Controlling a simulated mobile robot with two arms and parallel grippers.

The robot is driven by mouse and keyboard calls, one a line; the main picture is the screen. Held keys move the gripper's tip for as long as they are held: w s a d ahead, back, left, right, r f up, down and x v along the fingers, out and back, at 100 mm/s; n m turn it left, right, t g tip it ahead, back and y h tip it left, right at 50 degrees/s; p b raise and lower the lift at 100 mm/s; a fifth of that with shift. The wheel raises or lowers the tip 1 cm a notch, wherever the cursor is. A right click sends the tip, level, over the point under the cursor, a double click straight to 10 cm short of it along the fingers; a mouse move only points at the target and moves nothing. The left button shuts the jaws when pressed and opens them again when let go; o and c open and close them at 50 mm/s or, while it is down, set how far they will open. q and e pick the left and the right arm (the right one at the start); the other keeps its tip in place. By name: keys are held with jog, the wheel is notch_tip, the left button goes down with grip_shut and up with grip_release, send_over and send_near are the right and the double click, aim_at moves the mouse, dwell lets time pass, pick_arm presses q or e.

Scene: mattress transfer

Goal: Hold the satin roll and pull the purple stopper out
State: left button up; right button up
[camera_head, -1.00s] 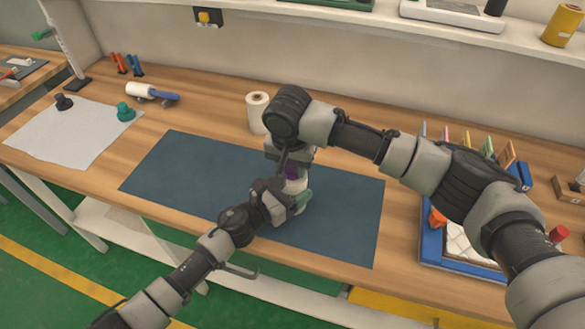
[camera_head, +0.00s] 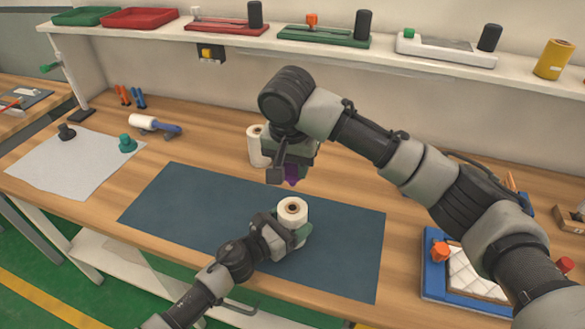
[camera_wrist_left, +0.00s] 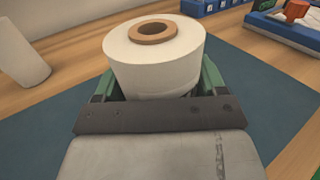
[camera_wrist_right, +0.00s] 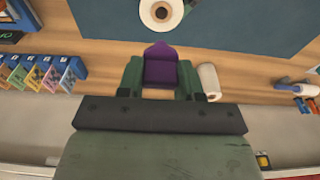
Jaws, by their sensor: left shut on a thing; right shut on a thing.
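The satin roll (camera_head: 292,209) is white with a brown core and stands upright on the dark blue mat (camera_head: 170,205). My left gripper (camera_head: 287,236) is shut around its lower part; in the left wrist view the roll (camera_wrist_left: 155,65) sits between the green fingers and its core hole is open. The purple stopper (camera_head: 292,174) is in the air above the roll, apart from it. My right gripper (camera_head: 290,160) is shut on it. In the right wrist view the stopper (camera_wrist_right: 161,68) sits between the green fingers, with the roll beyond it.
Another white roll (camera_head: 256,146) stands behind the mat, close to my right gripper. A blue tray with a quilted white piece (camera_head: 470,268) lies at the right. A grey sheet (camera_head: 65,165) lies at the left. The mat's left half is clear.

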pick_arm(q)
jog(key=o, duration=1.2)
jog(key=shift+a, duration=0.1)
jog(key=v, duration=1)
jog(key=shift+s+a, duration=0.1)
jog(key=shift+s, duration=0.1)
jog(key=shift+s+a, duration=0.45)
jog(key=shift+a, duration=0.1)
